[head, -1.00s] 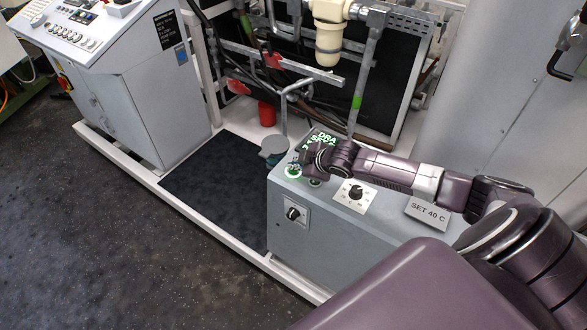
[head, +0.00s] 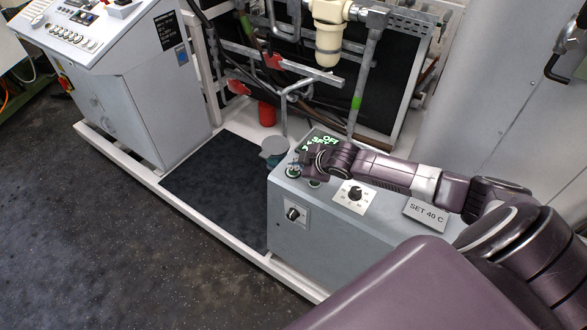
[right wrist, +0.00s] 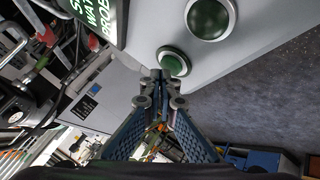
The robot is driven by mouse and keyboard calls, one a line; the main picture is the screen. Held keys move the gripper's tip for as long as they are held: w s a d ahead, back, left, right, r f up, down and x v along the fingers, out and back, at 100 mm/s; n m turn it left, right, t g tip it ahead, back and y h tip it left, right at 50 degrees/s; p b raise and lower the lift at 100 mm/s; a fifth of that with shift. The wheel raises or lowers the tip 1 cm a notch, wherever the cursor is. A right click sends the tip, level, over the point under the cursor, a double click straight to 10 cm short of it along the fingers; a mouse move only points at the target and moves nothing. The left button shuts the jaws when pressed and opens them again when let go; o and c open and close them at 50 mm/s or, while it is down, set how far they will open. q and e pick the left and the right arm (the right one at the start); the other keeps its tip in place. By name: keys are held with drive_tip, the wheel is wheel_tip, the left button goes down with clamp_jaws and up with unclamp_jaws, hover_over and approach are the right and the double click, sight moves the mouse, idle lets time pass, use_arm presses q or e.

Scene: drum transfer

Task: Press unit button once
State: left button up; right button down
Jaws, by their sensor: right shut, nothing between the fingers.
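The unit is a grey box (head: 330,235) with a dark display (head: 322,141) showing green text; "OFF" is readable in its top line. Two round green buttons with pale rims sit on its top. One button (head: 292,172) is partly covered by my right gripper (head: 301,163); the other button (head: 314,183) is just to its right. In the right wrist view my right gripper (right wrist: 160,76) is shut and empty. Its tips are close to the smaller-looking button (right wrist: 174,62); I cannot tell whether they touch. The larger-looking button (right wrist: 208,17) is farther up. My left gripper is not in view.
A black dial (head: 356,193) and a "SET 40 C" plate (head: 427,213) are on the unit's top, under my right arm. Another knob (head: 293,214) is on its front. Pipes and a white filter (head: 328,45) stand behind. A control console (head: 150,90) is at left.

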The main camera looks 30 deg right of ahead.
wheel_tip(320, 180, up, 6)
drive_tip(key=p, duration=0.6)
drive_tip(key=shift+r, duration=0.15)
idle(0.5)
